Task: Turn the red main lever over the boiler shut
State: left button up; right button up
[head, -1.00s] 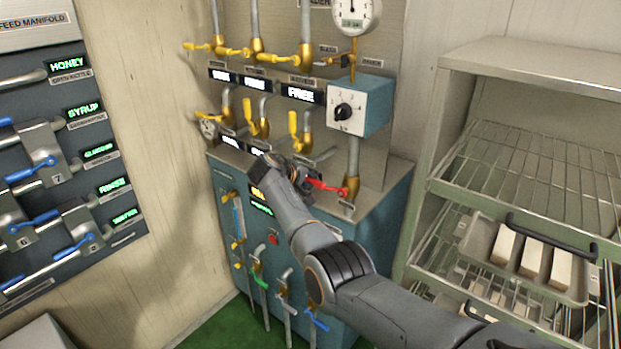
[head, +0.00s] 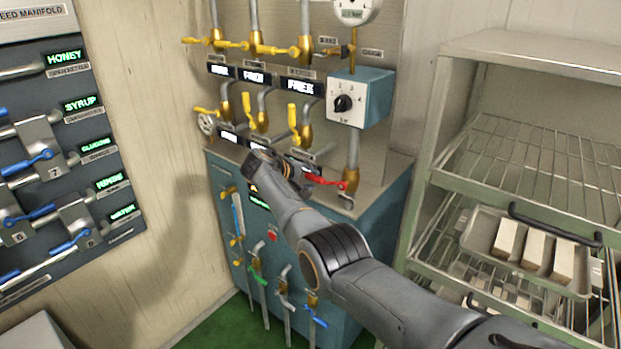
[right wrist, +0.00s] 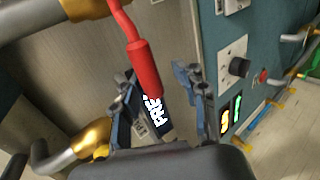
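The red main lever (head: 324,180) sticks out to the left from a brass valve on the pipe above the blue-green boiler cabinet (head: 375,215). In the right wrist view its thick red grip (right wrist: 146,68) comes down from the top, its end at the opening between my finger pads. My right gripper (right wrist: 158,88) is open, with one finger on each side of the lever's end; I cannot tell whether either touches it. In the head view my right gripper (head: 299,172) is at the lever's left end, partly hidden by my own wrist. My left gripper is not in view.
Several yellow levers (head: 249,112) are on the pipes behind and left of my gripper. A dial box (head: 358,98) sits above the red lever. A wire shelf rack (head: 530,150) stands at the right, with a tray of pale blocks. The feed manifold (head: 75,150) is on the left wall.

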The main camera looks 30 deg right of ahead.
jog(key=shift+r, duration=0.15)
jog(key=shift+d, duration=0.1)
jog(key=shift+r, duration=0.2)
jog(key=v, duration=1.2)
jog(key=shift+f, duration=0.2)
